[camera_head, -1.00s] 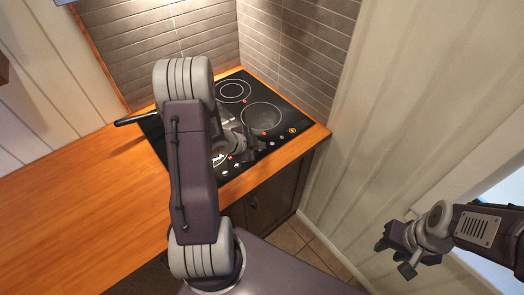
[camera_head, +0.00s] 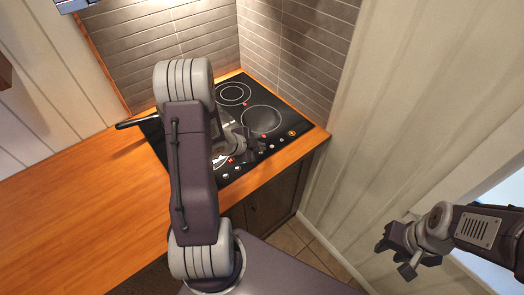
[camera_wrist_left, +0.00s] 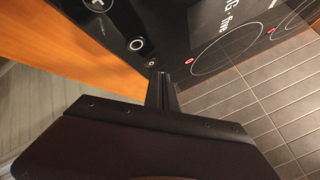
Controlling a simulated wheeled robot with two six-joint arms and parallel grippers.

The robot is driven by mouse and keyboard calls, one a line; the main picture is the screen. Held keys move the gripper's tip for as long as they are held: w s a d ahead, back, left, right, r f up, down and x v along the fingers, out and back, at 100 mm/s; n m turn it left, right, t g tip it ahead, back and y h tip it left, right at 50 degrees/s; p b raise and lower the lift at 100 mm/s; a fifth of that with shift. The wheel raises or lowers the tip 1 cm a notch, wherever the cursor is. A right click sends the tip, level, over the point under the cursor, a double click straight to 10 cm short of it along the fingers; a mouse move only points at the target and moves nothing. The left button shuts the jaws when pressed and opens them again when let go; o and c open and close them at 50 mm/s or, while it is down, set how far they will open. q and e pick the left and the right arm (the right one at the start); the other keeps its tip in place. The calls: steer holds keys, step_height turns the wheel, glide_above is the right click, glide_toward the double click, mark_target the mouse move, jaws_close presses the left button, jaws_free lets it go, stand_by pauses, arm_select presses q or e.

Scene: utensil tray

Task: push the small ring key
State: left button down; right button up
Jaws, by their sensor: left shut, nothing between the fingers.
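A row of keys runs along the front edge of the black cooktop (camera_head: 285,118). In the left wrist view, a plus key (camera_wrist_left: 97,5), a white ring key (camera_wrist_left: 136,44) and a small ring key (camera_wrist_left: 152,62) line up towards my left gripper (camera_wrist_left: 160,76). The small ring key shows just beyond the fingertips; whether they touch it I cannot tell. My left gripper is shut and empty, low over the cooktop's front in the head view (camera_head: 257,146), partly behind my arm. My right gripper (camera_head: 394,257) is open and empty, away from the cooktop at the lower right.
A wooden counter (camera_head: 70,205) extends to the left of the cooktop. A pan handle (camera_head: 136,122) sticks out at the cooktop's left, the rest hidden by my arm. Grey tiled walls (camera_head: 300,55) stand close behind, and a pale panelled wall (camera_head: 410,110) is to the right.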

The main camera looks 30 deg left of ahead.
mark_target(260, 154)
arm_select(q)
step_height(260, 154, up, 6)
steer(key=p, duration=0.5)
steer(key=shift+p, duration=0.3)
steer(key=w+d+r+m+t+b, duration=0.15)
steer(key=w+d+r, duration=0.25)
steer(key=d+r, duration=0.55)
steer(key=s+d+f+n+g+y, duration=0.1)
steer(key=s+f+n+g, duration=0.2)
steer(key=s+n, duration=0.4)
steer(key=s+d+f+n+g+y, duration=0.1)
steer(key=s+f+n+g, duration=0.2)
steer(key=s, duration=1.1)
steer(key=n+g, duration=0.3)
steer(key=n, duration=0.1)
steer(key=shift+s+f, duration=0.2)
steer(key=shift+f, duration=0.2)
